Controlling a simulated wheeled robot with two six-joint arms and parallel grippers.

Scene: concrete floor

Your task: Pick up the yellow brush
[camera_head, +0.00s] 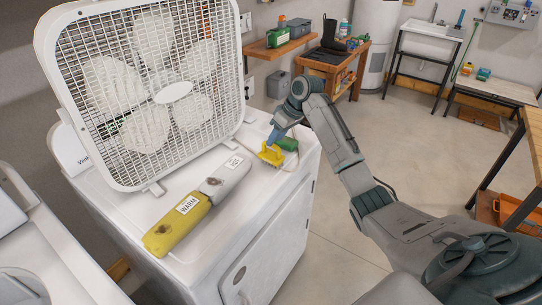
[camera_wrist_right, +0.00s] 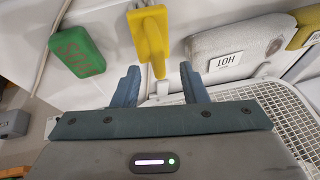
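The yellow brush (camera_head: 271,155) lies on the white machine top near its back right corner. In the right wrist view the yellow brush (camera_wrist_right: 151,35) lies just beyond the fingertips, with its narrow end pointing at the gap between them. My right gripper (camera_head: 274,138) is above and close to the brush, pointing down. In the right wrist view my right gripper (camera_wrist_right: 160,80) shows two blue fingers spread apart with nothing clasped. I cannot tell whether any finger touches the brush. My left gripper is not in view.
A green block (camera_wrist_right: 75,55) with red lettering lies beside the brush. A long yellow and grey roll (camera_head: 208,198) marked WARM and HOT lies in front. A large white box fan (camera_head: 176,91) stands at the back of the white machine top (camera_head: 245,205).

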